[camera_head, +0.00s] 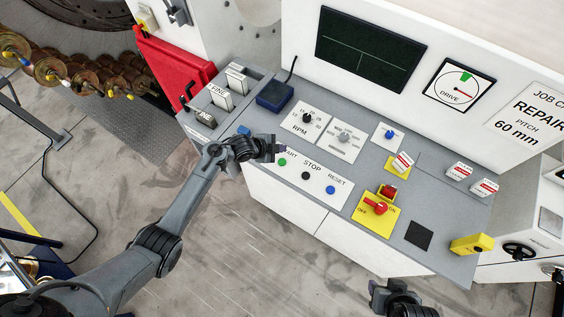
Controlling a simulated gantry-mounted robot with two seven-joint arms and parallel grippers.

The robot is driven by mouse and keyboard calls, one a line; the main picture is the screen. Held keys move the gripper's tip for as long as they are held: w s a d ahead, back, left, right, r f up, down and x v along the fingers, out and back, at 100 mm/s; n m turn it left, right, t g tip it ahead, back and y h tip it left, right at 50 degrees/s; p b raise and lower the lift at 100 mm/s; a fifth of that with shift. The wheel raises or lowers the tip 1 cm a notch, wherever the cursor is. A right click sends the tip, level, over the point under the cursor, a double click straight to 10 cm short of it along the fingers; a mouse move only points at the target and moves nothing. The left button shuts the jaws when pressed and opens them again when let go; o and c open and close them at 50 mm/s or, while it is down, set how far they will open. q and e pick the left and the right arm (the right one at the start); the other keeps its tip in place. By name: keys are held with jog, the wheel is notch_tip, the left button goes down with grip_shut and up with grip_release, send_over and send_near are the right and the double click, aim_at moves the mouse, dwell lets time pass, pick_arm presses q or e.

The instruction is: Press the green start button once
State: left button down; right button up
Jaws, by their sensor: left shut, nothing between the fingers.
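The green start button (282,162) sits at the left end of a white plate on the grey console, under a partly covered START label. On the same plate are a black stop button (305,175) and a blue reset button (330,189). My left gripper (284,149) is shut and empty, just above the green button in the picture. I cannot tell its height over the panel, and no contact shows. My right gripper (402,297) is at the bottom edge in front of the console, and its fingers are not clear.
The console (430,190) also carries a red switch on a yellow plate (376,207), RPM knobs (307,118), white-and-red tags (402,163) and a dark blue box (275,95). A yellow box (471,244) is at the right corner. Open floor (260,265) lies in front.

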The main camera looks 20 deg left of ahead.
pick_arm(q)
jog(key=b, duration=0.5)
send_over(280, 163)
notch_tip(280, 163, down, 6)
jog(key=shift+f, duration=0.2)
jog(key=shift+f+b, duration=0.6)
jog(key=shift+b, duration=0.05)
dwell(1.0)
jog(key=shift+f, duration=0.2)
jog(key=shift+f+b, duration=0.25)
jog(key=shift+b, duration=0.05)
dwell(0.4)
